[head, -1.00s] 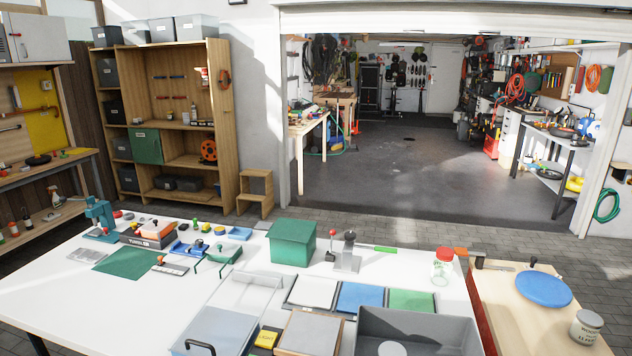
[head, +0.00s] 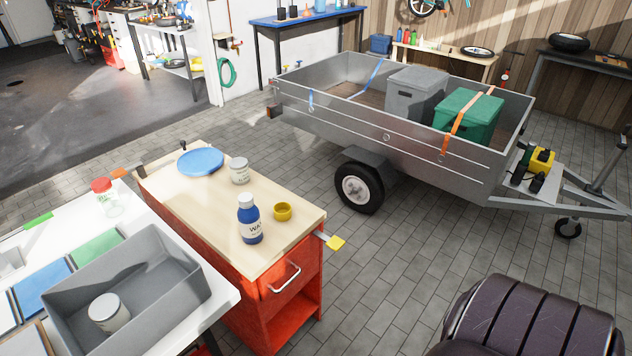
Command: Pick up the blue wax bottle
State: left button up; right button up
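The blue wax bottle (head: 249,222) stands upright on the wooden top of the red cabinet (head: 290,215) in the head view. It has a white cap and a pale label with dark lettering. Neither of my grippers shows in the head view.
A grey bin (head: 165,255) holding a can (head: 108,313) is on the white table at left. A trailer (head: 320,98) stands behind.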

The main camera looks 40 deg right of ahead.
aim_at(249, 219)
jog(key=z, duration=0.9)
